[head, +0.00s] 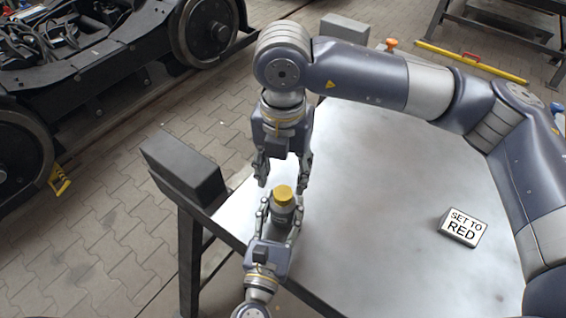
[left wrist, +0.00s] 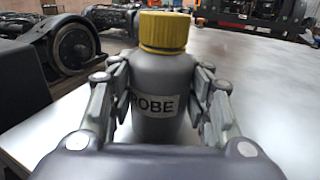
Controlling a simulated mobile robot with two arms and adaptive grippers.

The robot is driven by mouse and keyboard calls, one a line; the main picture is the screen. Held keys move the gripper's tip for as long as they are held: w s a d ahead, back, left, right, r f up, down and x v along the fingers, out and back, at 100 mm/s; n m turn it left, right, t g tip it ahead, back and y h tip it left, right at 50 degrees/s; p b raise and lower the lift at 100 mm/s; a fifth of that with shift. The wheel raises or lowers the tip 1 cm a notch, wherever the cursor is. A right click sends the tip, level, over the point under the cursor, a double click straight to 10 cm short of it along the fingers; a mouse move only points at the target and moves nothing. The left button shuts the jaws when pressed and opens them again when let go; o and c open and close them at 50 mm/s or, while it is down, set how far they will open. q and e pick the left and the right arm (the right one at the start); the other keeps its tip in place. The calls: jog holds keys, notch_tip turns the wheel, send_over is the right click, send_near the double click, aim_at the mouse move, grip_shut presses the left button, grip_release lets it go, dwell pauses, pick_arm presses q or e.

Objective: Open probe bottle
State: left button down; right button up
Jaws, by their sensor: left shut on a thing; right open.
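The metal table (head: 390,215) is mostly bare. A dark block (head: 184,168) sits at the table's left edge. Wheeled bogies (head: 205,30) stand beyond on the paved floor.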

aim_at(283, 192)
notch_tip(283, 192, down, 6)
jog(key=shift+r, duration=0.1)
jog(key=shift+c, duration=0.3)
